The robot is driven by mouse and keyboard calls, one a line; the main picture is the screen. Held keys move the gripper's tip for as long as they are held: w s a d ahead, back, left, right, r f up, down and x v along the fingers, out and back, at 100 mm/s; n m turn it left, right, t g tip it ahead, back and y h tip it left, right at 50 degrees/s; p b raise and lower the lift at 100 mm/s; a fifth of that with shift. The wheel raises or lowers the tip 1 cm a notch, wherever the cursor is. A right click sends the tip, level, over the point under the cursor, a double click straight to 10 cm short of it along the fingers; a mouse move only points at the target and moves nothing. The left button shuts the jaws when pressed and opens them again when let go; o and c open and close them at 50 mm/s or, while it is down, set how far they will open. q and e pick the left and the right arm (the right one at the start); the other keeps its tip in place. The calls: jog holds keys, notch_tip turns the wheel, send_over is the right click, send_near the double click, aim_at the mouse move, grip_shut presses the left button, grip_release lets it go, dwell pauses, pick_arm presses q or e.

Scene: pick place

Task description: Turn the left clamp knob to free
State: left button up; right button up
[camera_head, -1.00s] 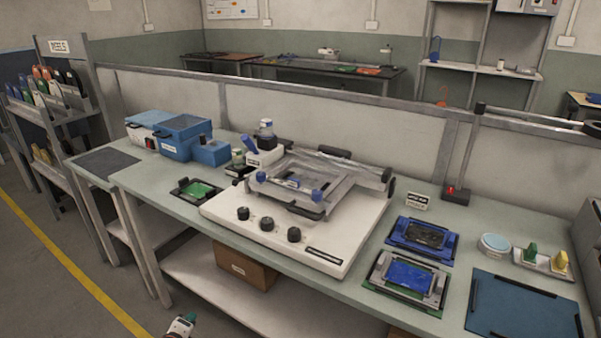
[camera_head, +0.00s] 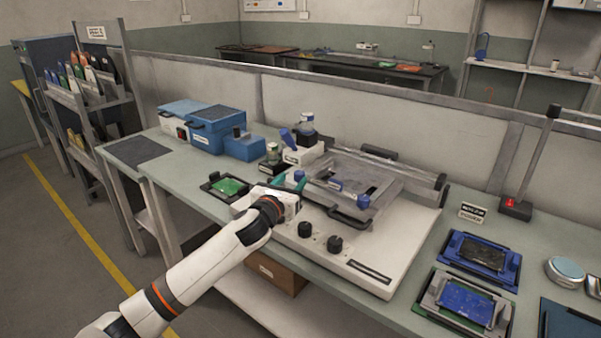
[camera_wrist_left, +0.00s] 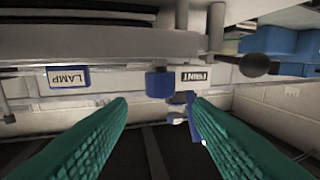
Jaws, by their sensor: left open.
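The left clamp knob (camera_head: 299,176) is a small blue knob at the left front of the printer's frame (camera_head: 350,182). A second blue clamp knob (camera_head: 363,201) sits at the frame's front right. My left gripper (camera_head: 291,183) is open, with its green fingers close to the left knob. In the left wrist view, a blue knob (camera_wrist_left: 159,84) lies ahead of and between the spread green fingers (camera_wrist_left: 160,108). The fingers look apart from it. My right gripper is not in view.
A green board holder (camera_head: 228,187) lies left of my gripper, and bottles (camera_head: 305,130) stand behind. Fixtures with blue parts (camera_head: 466,303) lie at the right.

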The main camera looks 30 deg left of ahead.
aim_at(297, 175)
pick_arm(q)
jog(key=w, duration=0.3)
jog(key=w+a, duration=0.1)
jog(key=w, duration=0.1)
jog(key=shift+w+f, duration=0.15)
jog(key=shift+w, duration=0.25)
jog(key=c, duration=0.9)
